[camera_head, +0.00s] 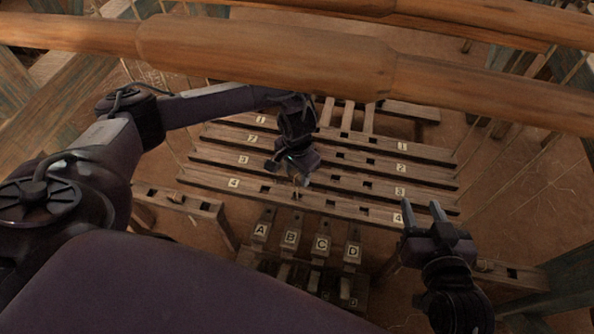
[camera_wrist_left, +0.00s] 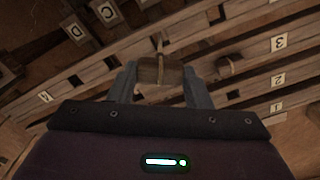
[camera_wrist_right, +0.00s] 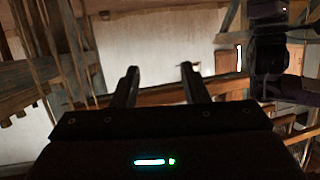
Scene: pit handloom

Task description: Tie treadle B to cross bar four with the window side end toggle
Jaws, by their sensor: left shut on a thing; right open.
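Cross bar four (camera_head: 328,209) is the nearest of the slotted wooden bars, with a 4 label near each end. Treadle B (camera_head: 291,238) stands in front of it, between treadles A and C. My left gripper (camera_head: 301,183) is just above cross bar four, near its middle. It is shut on a small wooden toggle (camera_wrist_left: 160,72), which shows between its fingers in the left wrist view with a thin cord at it. Whether the toggle touches the bar I cannot tell. My right gripper (camera_head: 422,206) is open and empty at the right end of cross bar four.
Cross bars three, two and one lie behind bar four. Treadles A (camera_head: 261,230), C (camera_head: 322,244) and D (camera_head: 353,252) flank B. Thick wooden beams (camera_head: 270,55) cross above the left arm. Thin vertical cords hang at both sides. Bare floor lies at the right.

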